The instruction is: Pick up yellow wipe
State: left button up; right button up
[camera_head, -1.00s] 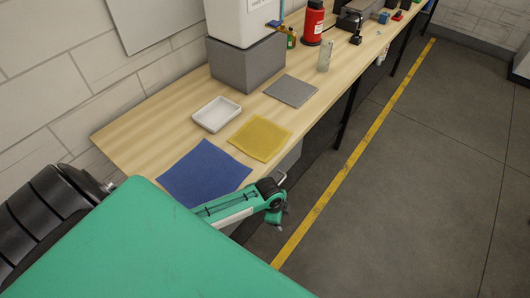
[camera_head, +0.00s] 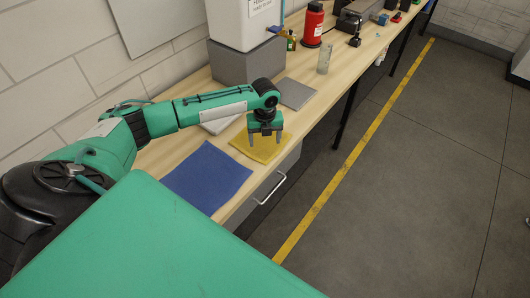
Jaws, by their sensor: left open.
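The yellow wipe (camera_head: 266,152) lies flat on the wooden bench, near its front edge. My left gripper (camera_head: 264,142) points down over the wipe with its two fingers apart. It holds nothing that I can see. Whether the fingertips touch the wipe cannot be told from this view. The gripper and wrist hide part of the wipe's far side. My right gripper is not in view.
A blue cloth (camera_head: 207,177) lies nearer on the bench (camera_head: 158,153). A white tray (camera_head: 222,125) is partly hidden behind my left arm. A grey mat (camera_head: 296,94), a grey block (camera_head: 232,62), a clear bottle (camera_head: 324,60) and a red container (camera_head: 313,25) stand farther along.

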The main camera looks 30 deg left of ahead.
aim_at(265, 161)
pick_arm(q)
notch_tip(265, 161, down, 9)
jog(key=b, duration=0.7)
jog(key=shift+f, duration=0.4)
jog(key=shift+f, duration=0.1)
grip_shut()
dwell(0.3)
notch_tip(265, 161, up, 12)
jog(key=p, duration=1)
